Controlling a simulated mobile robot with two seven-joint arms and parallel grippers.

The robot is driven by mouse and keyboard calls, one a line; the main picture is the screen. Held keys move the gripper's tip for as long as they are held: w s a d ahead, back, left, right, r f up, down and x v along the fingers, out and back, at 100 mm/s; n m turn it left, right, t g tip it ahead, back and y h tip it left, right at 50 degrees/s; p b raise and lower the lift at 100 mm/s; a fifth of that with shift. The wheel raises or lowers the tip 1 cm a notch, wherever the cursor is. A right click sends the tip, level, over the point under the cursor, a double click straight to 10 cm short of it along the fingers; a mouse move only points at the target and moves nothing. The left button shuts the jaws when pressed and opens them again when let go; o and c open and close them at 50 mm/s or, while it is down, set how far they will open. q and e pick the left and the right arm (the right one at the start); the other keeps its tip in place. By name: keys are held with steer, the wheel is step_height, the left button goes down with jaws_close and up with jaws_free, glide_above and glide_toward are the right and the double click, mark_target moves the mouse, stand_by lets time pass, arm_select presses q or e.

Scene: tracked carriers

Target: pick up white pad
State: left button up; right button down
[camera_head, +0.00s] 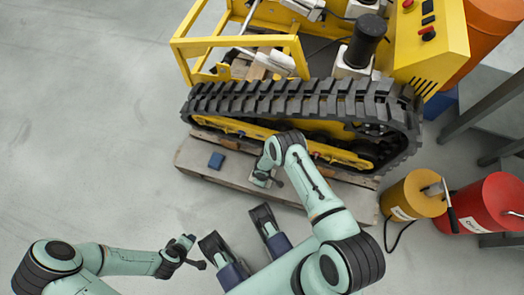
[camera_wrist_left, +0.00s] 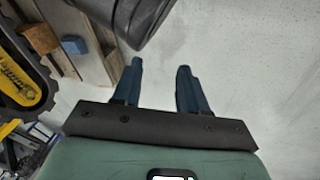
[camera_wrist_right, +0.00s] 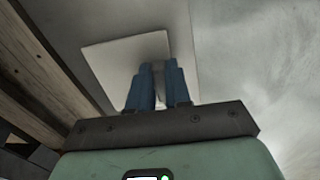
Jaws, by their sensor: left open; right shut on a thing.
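The white pad (camera_wrist_right: 115,68) is a flat, pale square sheet in the right wrist view. The fingers of my right gripper (camera_wrist_right: 157,66) are close together and shut on the pad's near right part, with the pad reaching out beyond them. My left gripper (camera_head: 197,252) is open and empty over the floor at the lower left. Its two fingers stand apart in the left wrist view (camera_wrist_left: 160,68).
A yellow tracked carrier (camera_head: 300,100) stands on a wooden pallet (camera_head: 195,160). A blue block (camera_head: 216,161) lies on the pallet. A yellow can (camera_head: 405,200) and a red can (camera_head: 485,200) stand at the right. The floor at the left is clear.

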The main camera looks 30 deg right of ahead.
steer(key=shift+r, duration=0.6)
step_height(320, 180, up, 3)
steer(key=shift+p, duration=0.95)
arm_select(q)
steer(key=s+d+r+g+h+p, duration=0.1)
steer(key=s+d+r+p, duration=0.3)
steer(key=s+r, duration=0.4)
steer(key=shift+s+d+m+g+p, duration=0.2)
steer(key=shift+d+m+g+p, duration=0.2)
steer(key=shift+g, duration=0.4)
arm_select(e)
step_height(320, 180, up, 16)
